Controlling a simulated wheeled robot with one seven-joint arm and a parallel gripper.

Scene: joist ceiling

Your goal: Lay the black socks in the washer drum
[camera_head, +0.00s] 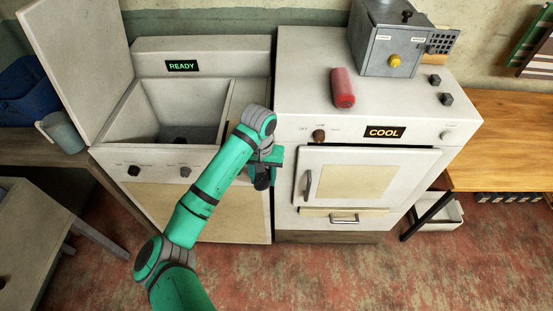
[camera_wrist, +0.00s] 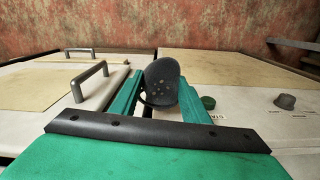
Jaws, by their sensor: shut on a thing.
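My gripper (camera_head: 262,172) is shut on a dark, rounded piece with small yellowish specks, which I take to be the black socks (camera_wrist: 162,82). In the wrist view it sits between the two green fingers; in the head view it is a small dark shape (camera_head: 262,183) at the fingertips. The gripper is in front of the washer's right front edge, beside the oven door, outside the drum. The washer (camera_head: 120,160) is at left with its lid (camera_head: 75,50) raised and its square drum opening (camera_head: 190,95) uncovered. A small dark shape (camera_head: 180,140) shows low inside; I cannot tell what it is.
The washer display (camera_head: 181,65) reads READY. The stove (camera_head: 300,110) at right reads COOL; its door handle (camera_head: 308,184) sticks out near my gripper. A blue bin (camera_head: 25,90) is far left.

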